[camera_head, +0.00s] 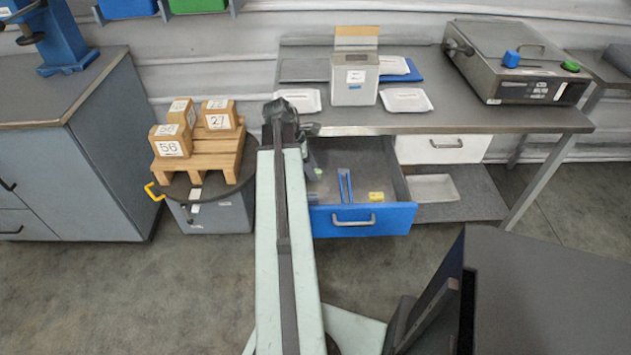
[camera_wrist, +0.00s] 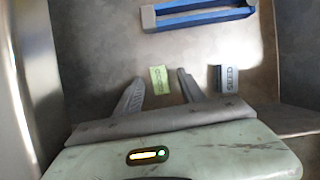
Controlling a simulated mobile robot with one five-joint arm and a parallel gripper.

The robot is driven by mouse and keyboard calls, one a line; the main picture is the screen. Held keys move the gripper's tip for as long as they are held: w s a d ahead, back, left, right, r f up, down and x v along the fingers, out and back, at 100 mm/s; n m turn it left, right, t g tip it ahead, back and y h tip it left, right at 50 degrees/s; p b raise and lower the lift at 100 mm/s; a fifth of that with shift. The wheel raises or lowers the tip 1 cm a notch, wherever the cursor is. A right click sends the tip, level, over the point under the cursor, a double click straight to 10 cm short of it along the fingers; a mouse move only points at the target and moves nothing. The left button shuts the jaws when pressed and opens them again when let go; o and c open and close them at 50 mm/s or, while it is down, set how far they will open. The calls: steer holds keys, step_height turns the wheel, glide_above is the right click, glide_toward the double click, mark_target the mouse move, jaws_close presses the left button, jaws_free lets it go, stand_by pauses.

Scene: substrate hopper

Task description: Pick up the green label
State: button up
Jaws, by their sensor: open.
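The green label (camera_wrist: 159,79) is a small light-green piece with dark lettering, lying flat on the grey floor of the open blue drawer (camera_head: 362,220). In the wrist view my gripper (camera_wrist: 160,77) is open, with one dark finger on each side of the label. The fingers look apart from it; how high they are above it I cannot tell.
A dark label reading SEED (camera_wrist: 231,78) lies right of my gripper. In the head view a yellow label (camera_head: 376,197) lies near the drawer front. Drawer walls bound the space; the worktop (camera_head: 455,118) overhangs its back.

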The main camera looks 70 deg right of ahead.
steer(key=shift+s+f, duration=0.1)
steer(key=shift+f, duration=0.1)
jaws_close()
step_height(320, 180, up, 10)
steer(key=p, duration=1)
steer(key=shift+p, duration=0.3)
